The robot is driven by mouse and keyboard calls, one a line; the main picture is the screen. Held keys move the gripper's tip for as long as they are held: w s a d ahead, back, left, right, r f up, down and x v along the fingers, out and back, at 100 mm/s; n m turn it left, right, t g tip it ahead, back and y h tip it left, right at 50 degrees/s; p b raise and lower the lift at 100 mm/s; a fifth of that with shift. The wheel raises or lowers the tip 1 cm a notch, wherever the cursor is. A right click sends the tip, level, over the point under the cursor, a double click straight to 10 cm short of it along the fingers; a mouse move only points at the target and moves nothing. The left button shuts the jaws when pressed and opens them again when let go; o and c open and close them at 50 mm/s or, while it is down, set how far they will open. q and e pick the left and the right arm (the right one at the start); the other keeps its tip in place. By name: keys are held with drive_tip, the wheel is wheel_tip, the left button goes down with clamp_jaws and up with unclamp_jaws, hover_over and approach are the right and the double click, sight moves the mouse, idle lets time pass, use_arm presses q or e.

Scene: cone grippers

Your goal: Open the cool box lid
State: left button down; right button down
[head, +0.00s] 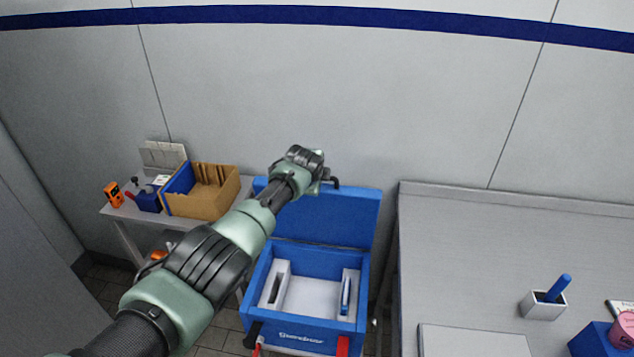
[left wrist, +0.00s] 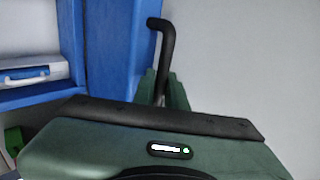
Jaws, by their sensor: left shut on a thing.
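The blue cool box (head: 305,338) stands in the middle of the head view. Its blue lid (head: 345,215) is raised and stands upright at the back, so the pale interior shows. My left arm reaches across the box's left side to the lid's top edge. My left gripper (head: 324,180) is shut on the black lid handle (head: 334,183). The bent handle (left wrist: 167,45) also shows in the left wrist view, beside the blue lid (left wrist: 112,50). The fingertips are mostly hidden behind the wrist housing. My right gripper is in neither view.
A side table (head: 118,212) at left holds a cardboard box (head: 205,200) and an orange device (head: 114,194). A grey worktop (head: 480,250) at right holds a white holder (head: 541,306) with a blue item. The wall is close behind the lid.

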use_arm(q)
drive_tip(key=shift+f, duration=0.1)
drive_tip(key=c, duration=1.5)
unclamp_jaws()
drive_tip(key=shift+o, duration=0.2)
drive_tip(key=shift+s, duration=0.1)
